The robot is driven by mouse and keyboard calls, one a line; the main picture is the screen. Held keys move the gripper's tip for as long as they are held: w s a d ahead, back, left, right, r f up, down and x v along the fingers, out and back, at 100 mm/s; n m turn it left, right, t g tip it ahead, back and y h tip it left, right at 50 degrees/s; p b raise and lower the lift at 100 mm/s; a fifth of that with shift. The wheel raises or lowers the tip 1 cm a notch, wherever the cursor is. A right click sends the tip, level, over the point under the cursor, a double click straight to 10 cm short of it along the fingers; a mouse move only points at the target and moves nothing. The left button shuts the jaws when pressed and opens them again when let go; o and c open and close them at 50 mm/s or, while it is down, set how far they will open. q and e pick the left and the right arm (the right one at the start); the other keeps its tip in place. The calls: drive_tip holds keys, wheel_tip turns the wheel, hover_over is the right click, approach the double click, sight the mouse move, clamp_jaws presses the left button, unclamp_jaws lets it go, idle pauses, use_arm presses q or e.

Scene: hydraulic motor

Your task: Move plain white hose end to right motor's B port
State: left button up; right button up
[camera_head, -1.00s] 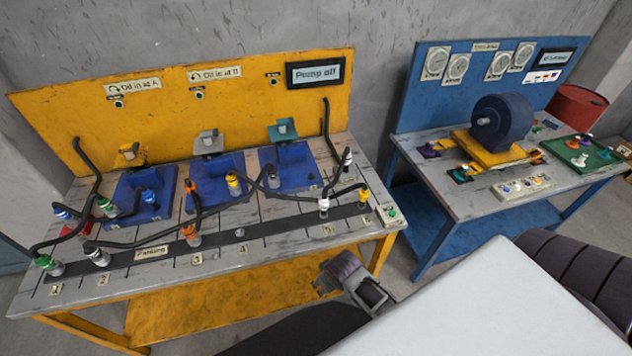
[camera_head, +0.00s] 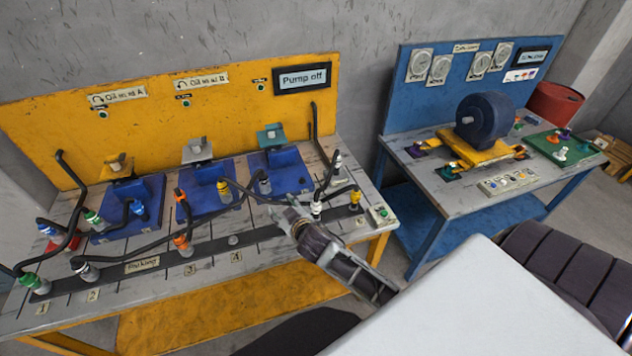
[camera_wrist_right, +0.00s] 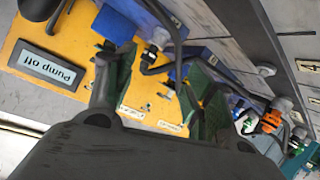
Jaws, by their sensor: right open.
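A white hose end (camera_head: 316,209) stands upright in the parking strip, beside a yellow hose end (camera_head: 355,198). Another whitish hose end (camera_head: 337,163) stands behind them; markings are too small to tell which is plain. The right motor is a blue block (camera_head: 288,172) with a teal top piece (camera_head: 270,137); a grey-topped fitting (camera_head: 264,184) stands at its front, and port letters are unreadable. My right gripper (camera_head: 289,207) is open and empty above the strip, just left of the front white hose end. Its spread fingers (camera_wrist_right: 155,92) show in the right wrist view. My left gripper is out of view.
Black hoses arch over the yellow bench, with orange (camera_head: 181,243), green (camera_head: 32,282) and other hose ends left of my gripper. The yellow back panel (camera_head: 200,130) rises behind the motors. A blue bench (camera_head: 440,190) with a large dark motor stands right.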

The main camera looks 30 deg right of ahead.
drive_tip(key=w+a+r+n+t+y, duration=0.3)
drive_tip(key=a+r+y, duration=0.1)
drive_tip(key=r, duration=0.3)
drive_tip(key=w+a+r+n+t+y, duration=0.25)
drive_tip(key=a+r+n+y, duration=0.2)
drive_tip(key=r, duration=0.35)
drive_tip(key=s+a+r+n+g+y, duration=0.2)
drive_tip(key=s+a+n+g+y, duration=0.1)
drive_tip(key=a+n+g+y, duration=0.65)
drive_tip(key=s+d+f+n+g+h, duration=0.3)
drive_tip(key=d+f+n+g+h, duration=0.2)
drive_tip(key=d+f+g+h, duration=0.35)
drive_tip(key=d+m+h, duration=0.1)
drive_tip(key=d+h, duration=0.2)
drive_tip(key=d, duration=0.4)
drive_tip(key=d+f+m+h, duration=0.1)
drive_tip(key=d+h, duration=0.2)
drive_tip(key=d, duration=0.4)
drive_tip(key=d+f+m+h, duration=0.1)
drive_tip(key=d+h, duration=0.2)
drive_tip(key=d, duration=0.4)
drive_tip(key=shift+w+m+g, duration=0.1)
drive_tip(key=shift+m+g, duration=0.2)
drive_tip(key=shift+g, duration=0.05)
